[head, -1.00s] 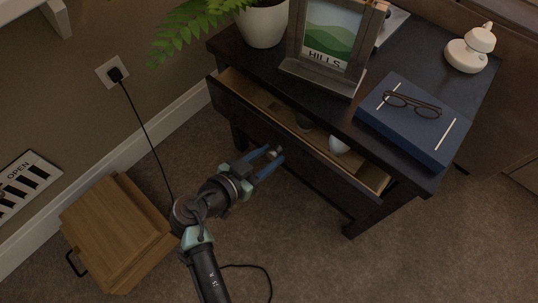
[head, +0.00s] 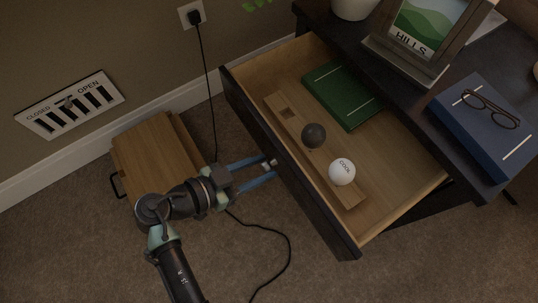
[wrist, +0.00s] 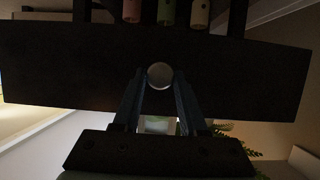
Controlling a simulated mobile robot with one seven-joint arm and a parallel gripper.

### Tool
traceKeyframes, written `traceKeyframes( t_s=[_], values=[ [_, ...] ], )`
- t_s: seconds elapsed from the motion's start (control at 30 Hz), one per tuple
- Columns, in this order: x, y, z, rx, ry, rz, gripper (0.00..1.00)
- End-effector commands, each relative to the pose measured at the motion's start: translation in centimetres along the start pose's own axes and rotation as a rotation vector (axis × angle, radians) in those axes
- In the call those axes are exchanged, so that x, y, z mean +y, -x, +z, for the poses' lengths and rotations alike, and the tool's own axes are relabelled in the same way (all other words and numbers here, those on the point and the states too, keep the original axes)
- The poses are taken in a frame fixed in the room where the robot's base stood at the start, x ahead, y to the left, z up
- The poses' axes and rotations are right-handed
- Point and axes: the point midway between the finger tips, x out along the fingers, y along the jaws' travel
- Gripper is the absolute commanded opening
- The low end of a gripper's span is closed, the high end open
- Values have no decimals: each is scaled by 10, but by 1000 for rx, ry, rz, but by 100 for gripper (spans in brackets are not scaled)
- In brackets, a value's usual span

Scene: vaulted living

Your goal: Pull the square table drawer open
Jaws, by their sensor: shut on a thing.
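The dark square table (head: 476,68) stands at the upper right in the head view. Its drawer (head: 292,165) is pulled well out, showing a pale wooden inside. My gripper (head: 272,168) is at the middle of the drawer's front, its blue fingers shut on the round knob (wrist: 160,75), which shows between them in the wrist view. Inside the drawer lie a green book (head: 342,95), a wooden strip (head: 291,121) with a square hole, a dark ball (head: 314,135) and a white ball (head: 342,171) marked COOL.
On the tabletop are a framed HILLS picture (head: 424,28), a plant pot (head: 354,8) and a blue book (head: 487,120) with glasses. A wooden box (head: 155,158) stands on the floor by the wall. A black cord (head: 289,250) lies on the carpet near my arm.

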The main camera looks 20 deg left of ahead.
Motion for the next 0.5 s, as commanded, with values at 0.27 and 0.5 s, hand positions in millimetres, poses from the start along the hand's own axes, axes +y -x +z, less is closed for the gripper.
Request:
traceKeyframes(
  t_s=[0.27,0.5],
  values=[
    [1,1,0,1,0,3,0],
    [1,1,0,1,0,2,65]
  ],
)
